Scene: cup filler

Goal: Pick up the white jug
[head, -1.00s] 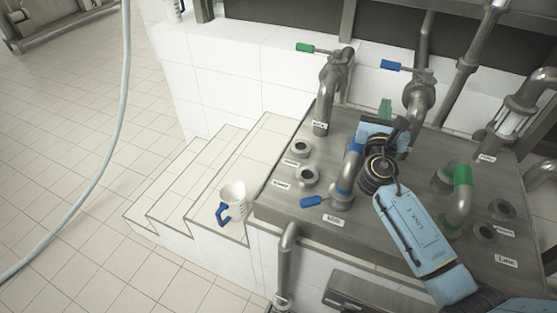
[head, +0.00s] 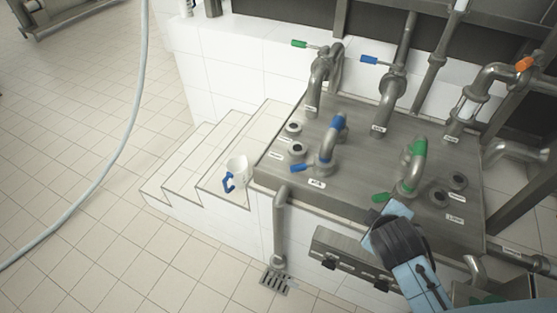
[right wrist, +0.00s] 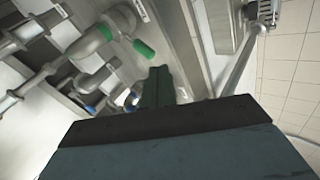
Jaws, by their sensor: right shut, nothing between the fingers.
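The white jug (head: 238,166) with a blue handle stands upright on a tiled step, just left of the steel counter. Its handle faces the lower left in the head view. My right arm comes in from the lower right of the head view, and its hand is over the counter's front edge, well to the right of the jug. In the right wrist view my right gripper (right wrist: 158,82) shows dark green fingers closed together and empty. The jug does not show in the right wrist view. My left gripper is in neither view.
The steel counter (head: 275,172) carries bent pipes with blue and green (head: 417,152) parts, valve levers and several round ports. A steel pipe (head: 279,225) runs down its front to a floor drain (head: 277,281). A pale hose (head: 125,130) crosses the left.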

